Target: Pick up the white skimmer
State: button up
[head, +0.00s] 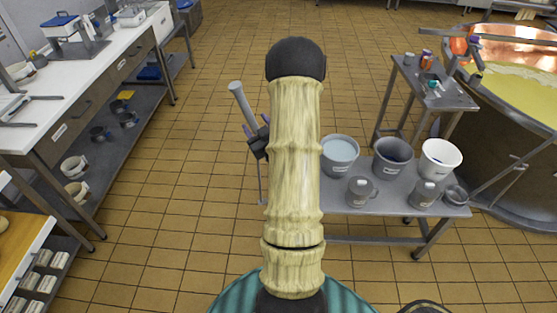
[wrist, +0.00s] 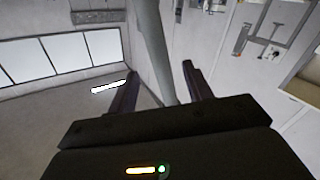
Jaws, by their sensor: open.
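A long pale grey-white rod (head: 240,104) stands tilted just left of my arm in the head view. It looks like the handle of the white skimmer, but no skimmer head shows. My gripper (head: 257,127) is at the rod's lower visible part, partly hidden behind my arm. In the wrist view the rod (wrist: 151,38) runs down between the two fingers of my open gripper (wrist: 159,72). The fingers stand apart on either side of it, and a gap shows at the left finger. The rod's lower end is hidden.
A low metal table (head: 390,198) right of my arm bears a bucket of pale liquid (head: 340,150), a grey bucket (head: 391,155), a white bucket (head: 440,157) and small jugs. A copper vat (head: 510,150) stands far right. A counter (head: 75,85) lines the left. Tiled floor between is clear.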

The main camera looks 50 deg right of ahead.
aim_at(250, 116)
jog(key=shift+x, duration=1.4)
jog(key=shift+w+d+r+p, duration=0.15)
jog(key=shift+w+p, duration=0.3)
jog(key=shift+p, duration=0.25)
jog(key=x, duration=0.1)
jog(key=p+x, duration=0.1)
jog(key=x, duration=0.2)
jog(key=shift+w+f+p, duration=0.1)
jog(key=shift+f+p, duration=0.2)
jog(key=shift+p, duration=0.1)
grip_shut()
